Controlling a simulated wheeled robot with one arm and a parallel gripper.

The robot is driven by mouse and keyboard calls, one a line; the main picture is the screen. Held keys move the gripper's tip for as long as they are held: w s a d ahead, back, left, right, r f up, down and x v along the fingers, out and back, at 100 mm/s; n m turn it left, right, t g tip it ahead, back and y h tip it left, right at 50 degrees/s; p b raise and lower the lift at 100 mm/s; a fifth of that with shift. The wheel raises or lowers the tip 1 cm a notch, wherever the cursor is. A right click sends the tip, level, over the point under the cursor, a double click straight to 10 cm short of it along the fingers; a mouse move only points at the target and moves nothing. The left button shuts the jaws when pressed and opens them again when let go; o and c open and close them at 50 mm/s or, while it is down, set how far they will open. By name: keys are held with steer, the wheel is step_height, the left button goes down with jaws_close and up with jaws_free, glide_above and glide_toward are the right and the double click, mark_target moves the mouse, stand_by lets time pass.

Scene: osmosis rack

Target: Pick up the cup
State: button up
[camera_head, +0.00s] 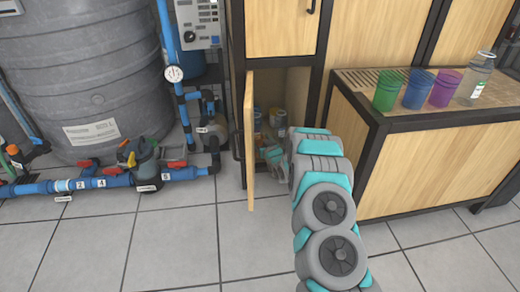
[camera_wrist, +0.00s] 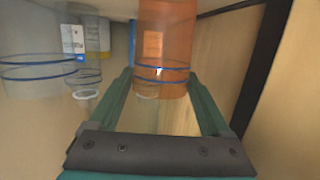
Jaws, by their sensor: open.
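An orange see-through cup (camera_wrist: 167,40) with blue rings stands upright in the wrist view, straight ahead of my gripper (camera_wrist: 160,78). My gripper's two teal fingers are open, one toward each side of the cup's lower part. I cannot tell whether they touch it or how far it sits between them. In the head view, my gripper (camera_head: 273,153) reaches into the low cabinet and is partly hidden by my arm. Three more cups stand on the counter: green (camera_head: 388,91), blue (camera_head: 418,89) and purple (camera_head: 444,89).
Clear containers (camera_wrist: 38,75) with blue rings and a white-labelled bottle (camera_wrist: 72,42) stand left of the orange cup. The cabinet door (camera_head: 250,140) is open, left of my arm. The wooden counter (camera_head: 450,150) is at right, with a clear bottle (camera_head: 474,80) on it.

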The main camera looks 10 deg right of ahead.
steer(key=shift+w, duration=0.1)
steer(key=c, duration=1)
steer(key=shift+o, duration=0.2)
steer(key=shift+r, duration=0.1)
